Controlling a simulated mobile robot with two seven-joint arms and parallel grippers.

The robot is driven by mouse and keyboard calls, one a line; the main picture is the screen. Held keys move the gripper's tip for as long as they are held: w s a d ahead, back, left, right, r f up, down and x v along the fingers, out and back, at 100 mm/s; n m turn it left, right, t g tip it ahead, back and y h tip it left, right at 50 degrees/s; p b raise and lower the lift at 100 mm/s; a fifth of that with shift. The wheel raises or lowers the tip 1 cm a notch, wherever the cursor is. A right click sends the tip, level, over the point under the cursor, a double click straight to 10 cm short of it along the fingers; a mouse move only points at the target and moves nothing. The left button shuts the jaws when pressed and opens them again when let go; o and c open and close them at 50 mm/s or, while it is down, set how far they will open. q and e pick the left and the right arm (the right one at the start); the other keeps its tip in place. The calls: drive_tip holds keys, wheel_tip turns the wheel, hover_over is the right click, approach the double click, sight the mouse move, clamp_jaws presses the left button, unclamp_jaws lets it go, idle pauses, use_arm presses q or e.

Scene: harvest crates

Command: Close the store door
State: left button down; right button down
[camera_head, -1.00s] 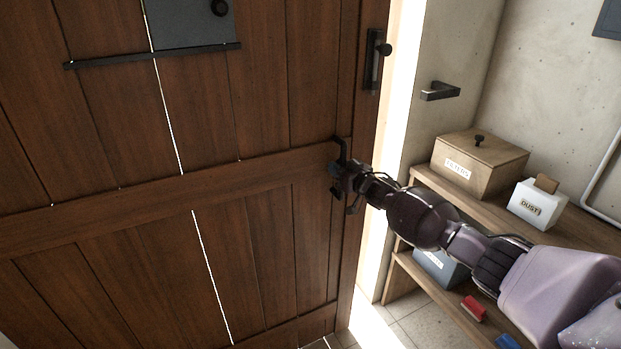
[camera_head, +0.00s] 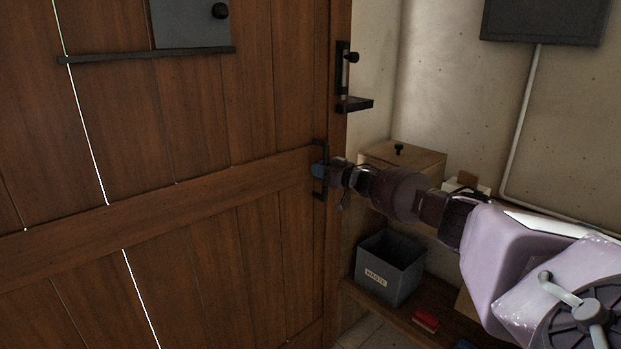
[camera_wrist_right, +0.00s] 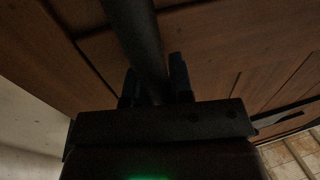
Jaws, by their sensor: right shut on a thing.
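The store door (camera_head: 230,120) is a brown plank door filling the left and middle of the head view. Its right edge now stands against the wall side, and no bright gap shows there. A dark pull handle (camera_head: 320,190) sits on the middle rail near that edge. My right gripper (camera_head: 322,172) is shut on the handle; the right wrist view shows the dark handle bar (camera_wrist_right: 137,35) between the fingers of the gripper (camera_wrist_right: 155,88). A dark latch (camera_head: 345,70) is higher on the door's edge, just above a bracket (camera_head: 356,104). My left gripper is not in view.
Right of the door, shelves hold a wooden box (camera_head: 405,160), a grey waste bin (camera_head: 390,268) and a red block (camera_head: 425,319). A dark panel (camera_head: 543,22) hangs on the wall. My right arm reaches across in front of the shelves.

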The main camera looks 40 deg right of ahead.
drive_tip(key=shift+d, duration=0.25)
drive_tip(key=shift+r, duration=0.1)
drive_tip(key=c, duration=1.3)
unclamp_jaws()
drive_tip(key=shift+c, duration=0.2)
drive_tip(key=o, duration=0.3)
drive_tip(key=shift+d, duration=0.2)
drive_tip(key=shift+a, duration=0.15)
